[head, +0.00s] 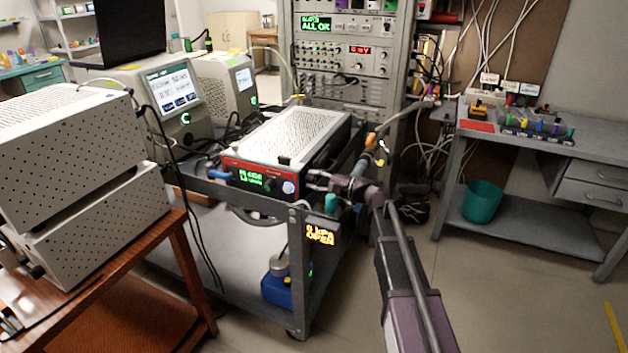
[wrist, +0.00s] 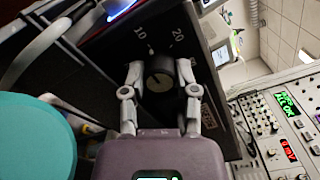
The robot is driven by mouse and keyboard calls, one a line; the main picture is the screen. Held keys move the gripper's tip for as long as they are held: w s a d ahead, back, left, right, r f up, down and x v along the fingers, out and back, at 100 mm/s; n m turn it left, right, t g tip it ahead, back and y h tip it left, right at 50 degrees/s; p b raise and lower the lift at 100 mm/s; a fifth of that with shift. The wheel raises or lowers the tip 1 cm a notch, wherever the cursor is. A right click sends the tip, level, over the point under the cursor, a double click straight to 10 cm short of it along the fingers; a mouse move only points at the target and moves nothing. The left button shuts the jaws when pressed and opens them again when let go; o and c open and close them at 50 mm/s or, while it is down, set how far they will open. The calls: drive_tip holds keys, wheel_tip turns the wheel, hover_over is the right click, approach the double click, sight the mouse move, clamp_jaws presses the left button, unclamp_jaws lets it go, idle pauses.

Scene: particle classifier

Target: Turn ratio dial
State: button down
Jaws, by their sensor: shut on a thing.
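The ratio dial (wrist: 160,74) is a round dark knob on a black panel in the wrist view. The marks 10 and 20 are printed on the panel above it. My gripper (wrist: 160,80) has one pale finger on each side of the knob and is shut on it. The small pointer mark on the knob is hard to read. In the head view, my gripper (head: 318,181) is at the right end of the red-fronted box (head: 228,164) on the cart. The dial cannot be made out there.
The dark cart (head: 232,195) carries the box, with a lit sign (head: 320,235) at its corner. Cables hang beside it. An instrument rack (head: 345,70) stands behind. A teal bin (head: 482,202) sits under the right bench, with open floor between.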

drive_tip(key=shift+w, duration=0.1)
drive_tip(key=shift+c, duration=1.8)
unclamp_jaws()
drive_tip(key=shift+a, duration=0.1)
drive_tip(key=shift+d, duration=0.2)
drive_tip(key=v, duration=1.1)
drive_tip(key=shift+d, duration=0.35)
drive_tip(key=shift+s, duration=0.2)
